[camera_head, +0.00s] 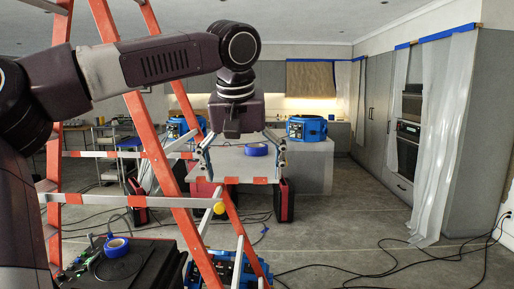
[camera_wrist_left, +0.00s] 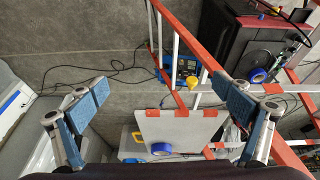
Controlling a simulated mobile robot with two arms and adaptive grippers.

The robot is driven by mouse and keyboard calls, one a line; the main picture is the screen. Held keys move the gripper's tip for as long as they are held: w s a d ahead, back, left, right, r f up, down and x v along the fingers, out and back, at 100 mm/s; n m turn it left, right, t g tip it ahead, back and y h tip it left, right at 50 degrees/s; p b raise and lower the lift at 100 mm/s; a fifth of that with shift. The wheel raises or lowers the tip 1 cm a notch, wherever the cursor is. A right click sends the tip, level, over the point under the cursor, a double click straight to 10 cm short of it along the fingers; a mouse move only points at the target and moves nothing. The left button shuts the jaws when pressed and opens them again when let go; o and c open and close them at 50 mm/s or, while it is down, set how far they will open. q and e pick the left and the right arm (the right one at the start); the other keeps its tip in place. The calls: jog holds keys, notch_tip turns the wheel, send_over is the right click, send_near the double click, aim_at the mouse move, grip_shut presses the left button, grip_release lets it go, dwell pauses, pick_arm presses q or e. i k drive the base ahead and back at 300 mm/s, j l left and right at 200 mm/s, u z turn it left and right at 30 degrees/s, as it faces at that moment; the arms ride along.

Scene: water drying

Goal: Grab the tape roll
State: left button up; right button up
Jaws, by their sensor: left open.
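A blue tape roll (camera_head: 256,149) lies flat on the grey platform (camera_head: 225,170) of the orange ladder. It also shows at the bottom of the left wrist view (camera_wrist_left: 161,149), on the same platform. A second blue tape roll (camera_head: 117,247) lies on a black case at lower left; the left wrist view shows it at upper right (camera_wrist_left: 257,75). My left gripper (camera_head: 243,163) points down at the ladder platform, its fingers wide apart and empty, with the platform's roll appearing between them. In the wrist view its open fingers (camera_wrist_left: 163,92) frame the scene. My right gripper is not in view.
The orange ladder's (camera_head: 150,130) rails and rungs stand close around my left arm. A yellow knob (camera_head: 219,207) sits below the platform. Blue machines (camera_head: 306,128) stand behind and on the floor. Cables cross the floor; the right side floor is mostly open.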

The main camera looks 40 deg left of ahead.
aim_at(255, 149)
jog(key=i+j, duration=0.9)
jog(key=j, duration=0.2)
jog(key=i+j, duration=0.4)
jog(key=j, duration=0.15)
